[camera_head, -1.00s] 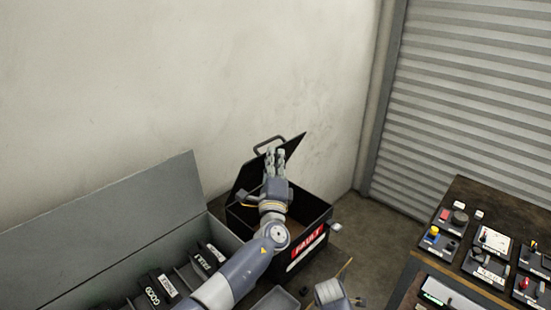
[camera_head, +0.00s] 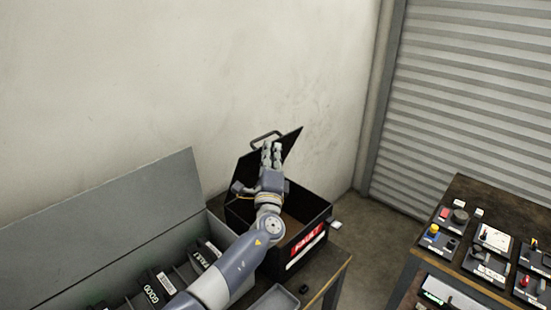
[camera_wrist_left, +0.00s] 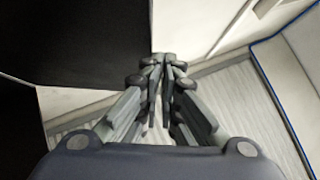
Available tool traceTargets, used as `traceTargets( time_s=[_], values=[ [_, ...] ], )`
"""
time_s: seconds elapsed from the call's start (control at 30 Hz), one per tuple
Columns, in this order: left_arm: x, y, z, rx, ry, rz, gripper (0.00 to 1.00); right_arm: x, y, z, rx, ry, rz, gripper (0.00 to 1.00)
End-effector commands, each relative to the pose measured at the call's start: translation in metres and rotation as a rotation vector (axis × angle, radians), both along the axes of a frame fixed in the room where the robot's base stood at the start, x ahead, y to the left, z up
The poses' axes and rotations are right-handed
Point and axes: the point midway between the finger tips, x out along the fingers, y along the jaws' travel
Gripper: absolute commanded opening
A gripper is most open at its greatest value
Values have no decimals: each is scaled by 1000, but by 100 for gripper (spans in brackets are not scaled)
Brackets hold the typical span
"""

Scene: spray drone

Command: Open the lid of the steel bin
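The dark steel bin (camera_head: 306,247) with a red FAULT label stands on the bench. Its dark lid (camera_head: 290,143) stands raised and tilted at the back, with a loop handle (camera_head: 266,137) on its upper edge. My left gripper (camera_head: 271,152) is in front of the lid's inner face, above the bin's opening. Its fingertips meet in the left wrist view (camera_wrist_left: 162,60), with nothing visible between them. The gripper hides part of the lid, and I cannot tell whether it touches it. My right gripper is out of view.
A grey case (camera_head: 120,220) with its lid up stands left of the bin, with labelled slots inside. A grey tray (camera_head: 274,299) is in front of the bin. A table (camera_head: 490,205) with switch panels is at right. Open floor (camera_head: 375,235) lies between.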

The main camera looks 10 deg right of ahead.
Motion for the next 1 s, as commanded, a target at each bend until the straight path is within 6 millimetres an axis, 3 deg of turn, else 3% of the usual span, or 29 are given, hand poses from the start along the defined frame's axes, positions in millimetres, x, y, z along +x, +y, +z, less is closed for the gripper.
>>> traceTargets(
  time_s=[0.03, 0.47, 0.53, 0.7, 1.0],
  values=[
    [10, 13, -10, -3, 9, 13, 0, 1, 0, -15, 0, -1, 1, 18],
    [61, 53, 20, -10, 17, 12, 0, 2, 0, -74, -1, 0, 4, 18],
    [72, 60, 30, -33, 48, 10, 0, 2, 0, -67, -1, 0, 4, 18],
    [83, 68, 32, -72, 98, 8, 0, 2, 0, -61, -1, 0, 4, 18],
    [83, 68, 33, -78, 101, 6, 0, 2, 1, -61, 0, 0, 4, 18]
  ],
)
